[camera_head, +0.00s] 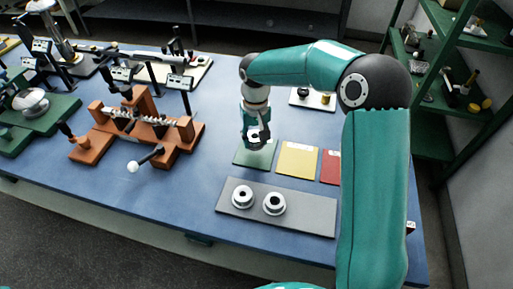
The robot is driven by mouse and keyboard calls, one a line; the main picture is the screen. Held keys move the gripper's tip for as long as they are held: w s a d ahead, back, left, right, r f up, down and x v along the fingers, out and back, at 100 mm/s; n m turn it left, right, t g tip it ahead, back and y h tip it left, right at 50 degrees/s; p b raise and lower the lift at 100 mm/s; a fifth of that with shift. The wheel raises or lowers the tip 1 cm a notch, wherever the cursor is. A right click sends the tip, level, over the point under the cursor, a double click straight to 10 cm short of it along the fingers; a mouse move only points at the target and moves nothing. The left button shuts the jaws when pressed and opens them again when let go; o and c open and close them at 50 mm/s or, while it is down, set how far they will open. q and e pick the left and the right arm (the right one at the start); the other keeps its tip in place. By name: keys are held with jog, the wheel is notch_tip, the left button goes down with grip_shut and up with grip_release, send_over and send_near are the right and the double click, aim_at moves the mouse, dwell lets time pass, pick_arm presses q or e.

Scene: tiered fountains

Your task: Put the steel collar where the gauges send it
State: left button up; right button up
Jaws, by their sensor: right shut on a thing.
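My right gripper (255,140) is shut on a steel collar (253,132), of which only a small pale part shows between the fingers. It is over the green mat (247,158); I cannot tell whether the collar touches the mat. The yellow mat (297,159) and red mat (329,168) lie to the right. Two more collars, one left (242,197) and one right (274,204), stand on a grey plate (311,213). Gauges with small displays (122,74) (180,83) stand at the brown fixture (190,135); their readings are too small to read. My left gripper is not in view.
A white-knobbed lever (134,167) sticks out from the fixture. A green-based instrument (60,108) stands at far left. A pale tray (301,101) with small parts lies behind the mats. Green shelving (440,90) stands at right. Blue tabletop is clear left of the grey plate.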

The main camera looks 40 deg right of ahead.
aim_at(256, 154)
jog(key=shift+f, duration=2.35)
jog(key=shift+f, duration=0.1)
jog(key=o, duration=1.2)
jog(key=shift+r, duration=0.2)
notch_tip(256, 154, up, 12)
jog(key=shift+f, duration=0.1)
